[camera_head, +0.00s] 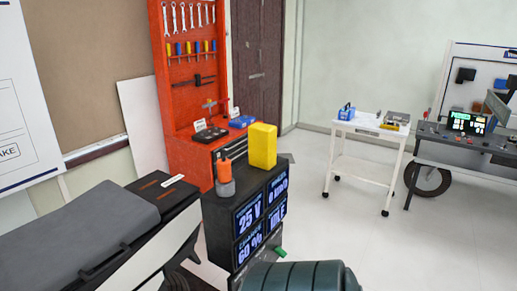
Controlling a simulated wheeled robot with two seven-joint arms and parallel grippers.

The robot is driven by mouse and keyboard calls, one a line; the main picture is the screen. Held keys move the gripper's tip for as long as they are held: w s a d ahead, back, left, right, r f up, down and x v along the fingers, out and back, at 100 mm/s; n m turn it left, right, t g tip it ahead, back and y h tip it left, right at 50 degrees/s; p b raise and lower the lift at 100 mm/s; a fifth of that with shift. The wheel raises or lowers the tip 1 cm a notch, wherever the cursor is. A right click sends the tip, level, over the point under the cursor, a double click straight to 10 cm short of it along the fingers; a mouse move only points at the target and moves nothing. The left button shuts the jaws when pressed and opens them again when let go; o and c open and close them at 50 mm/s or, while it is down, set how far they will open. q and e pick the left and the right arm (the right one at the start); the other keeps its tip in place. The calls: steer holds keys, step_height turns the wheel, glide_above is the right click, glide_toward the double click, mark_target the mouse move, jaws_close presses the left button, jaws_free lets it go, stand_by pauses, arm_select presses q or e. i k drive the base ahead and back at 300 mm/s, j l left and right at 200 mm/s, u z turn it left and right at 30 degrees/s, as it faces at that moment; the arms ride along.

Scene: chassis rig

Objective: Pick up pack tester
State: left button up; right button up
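No item carries a readable pack tester label, so I cannot tell for sure which one it is. A small grey and yellow device (396,120) sits on the right of the white cart's top. A small blue box (346,112) sits on the left of that top. A plain yellow block (263,146) stands on the dark cabinet with lit displays (249,224), beside an orange and grey tool (225,178). Neither of my grippers shows in the head view.
The white cart (362,171) stands on open pale floor at right centre. A workbench (464,153) with a lit screen is at the far right. An orange tool cabinet (189,103) stands at the back. A dark grey padded unit (85,237) fills the lower left.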

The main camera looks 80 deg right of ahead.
mark_target(263, 138)
steer(key=z, duration=2.45)
steer(key=l+u, duration=0.15)
steer(key=l, duration=0.65)
steer(key=l+u, duration=0.2)
steer(key=l, duration=0.55)
steer(key=l+u, duration=0.15)
steer(key=l, duration=0.65)
steer(key=k+l+u, duration=0.2)
steer(key=l, duration=0.55)
steer(key=i, duration=0.1)
